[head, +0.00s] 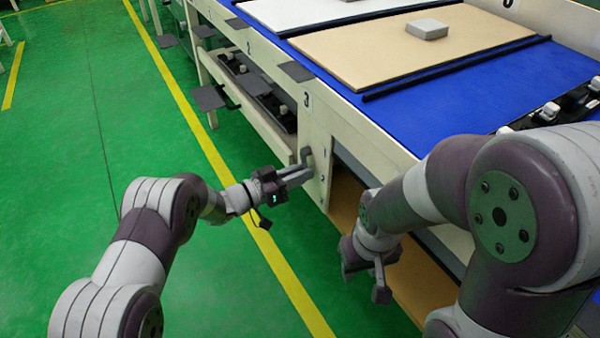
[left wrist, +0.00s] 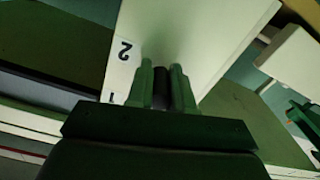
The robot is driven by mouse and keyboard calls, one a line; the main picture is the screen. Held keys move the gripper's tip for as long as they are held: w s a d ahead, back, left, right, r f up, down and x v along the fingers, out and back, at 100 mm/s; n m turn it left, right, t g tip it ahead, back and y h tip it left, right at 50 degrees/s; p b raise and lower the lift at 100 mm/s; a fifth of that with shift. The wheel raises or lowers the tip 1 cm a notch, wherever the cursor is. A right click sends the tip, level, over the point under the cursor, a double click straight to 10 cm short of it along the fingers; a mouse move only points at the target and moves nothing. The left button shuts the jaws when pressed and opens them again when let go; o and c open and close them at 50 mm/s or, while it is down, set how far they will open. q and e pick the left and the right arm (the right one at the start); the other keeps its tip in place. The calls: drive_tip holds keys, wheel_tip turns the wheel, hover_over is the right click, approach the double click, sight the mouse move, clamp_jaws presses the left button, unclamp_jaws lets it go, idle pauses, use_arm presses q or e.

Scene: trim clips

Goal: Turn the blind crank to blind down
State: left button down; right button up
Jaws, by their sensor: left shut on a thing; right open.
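The blind crank (head: 306,154) is a small grey part on the cream end post of the workbench, beside the marks 1 and 2. My left gripper (head: 297,176) reaches it from the left and is shut on it. In the left wrist view, the fingers of my left gripper (left wrist: 160,88) close on both sides of a dark round crank handle (left wrist: 161,88), in front of the white plate (left wrist: 190,35) marked 1 and 2. Most of the crank is hidden by the fingers. My right gripper (head: 367,272) is open and empty, low in front of the bench.
The workbench has a blue top (head: 420,110) with a tan board (head: 390,50) and a grey block (head: 427,29). Grey flaps, such as one flap (head: 207,97), stick out from its left side. Green floor (head: 150,100) with yellow lines is free at left.

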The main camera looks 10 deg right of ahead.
idle(0.4)
use_arm(q)
drive_tip(key=c, duration=1)
unclamp_jaws()
drive_tip(key=p+v, duration=0.5)
drive_tip(key=v, duration=0.7)
drive_tip(key=shift+s+a, duration=0.1)
drive_tip(key=shift+a, duration=0.25)
